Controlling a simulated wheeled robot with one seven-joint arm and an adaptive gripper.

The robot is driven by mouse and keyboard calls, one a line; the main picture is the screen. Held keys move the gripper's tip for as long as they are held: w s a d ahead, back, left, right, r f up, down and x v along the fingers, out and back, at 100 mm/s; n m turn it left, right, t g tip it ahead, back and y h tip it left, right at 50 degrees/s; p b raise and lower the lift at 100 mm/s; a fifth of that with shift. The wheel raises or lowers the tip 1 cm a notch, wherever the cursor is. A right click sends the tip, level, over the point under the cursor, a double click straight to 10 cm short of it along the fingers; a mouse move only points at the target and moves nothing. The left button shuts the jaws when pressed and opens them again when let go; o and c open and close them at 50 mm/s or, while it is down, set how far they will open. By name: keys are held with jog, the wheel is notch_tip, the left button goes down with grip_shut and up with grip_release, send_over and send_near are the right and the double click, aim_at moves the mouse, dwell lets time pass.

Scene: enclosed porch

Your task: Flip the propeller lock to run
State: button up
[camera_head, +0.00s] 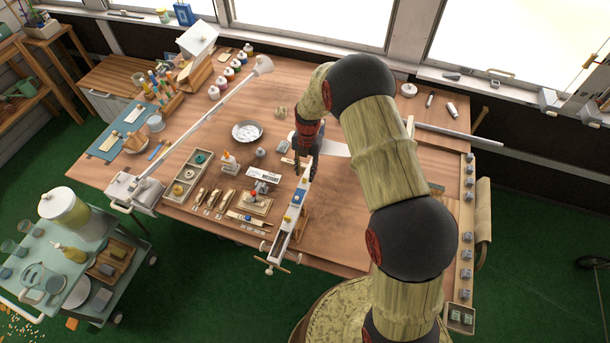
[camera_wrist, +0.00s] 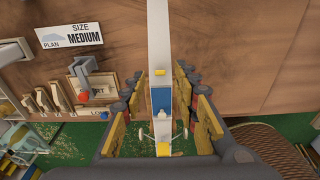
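A long white model-plane body (camera_head: 283,232) lies on the bench, with a blue panel and small yellow parts; it also shows in the wrist view (camera_wrist: 158,40). Two small wheels and a yellow piece (camera_wrist: 163,148) are at its near end in the wrist view. No part is clearly marked as the propeller lock or as run. My gripper (camera_head: 306,172) is over the far part of the body. In the wrist view its fingers (camera_wrist: 161,112) are spread on either side of the blue panel (camera_wrist: 161,101), with gaps. Contact cannot be told.
A size label (camera_wrist: 70,36) and a wooden stand with a red ball (camera_wrist: 82,97) are left of the plane. Bare bench (camera_head: 340,225) lies to the right.

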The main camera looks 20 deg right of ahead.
notch_tip(320, 180, up, 9)
jog(key=shift+w+d, duration=0.3)
jog(key=shift+w, duration=0.1)
jog(key=shift+r, duration=0.1)
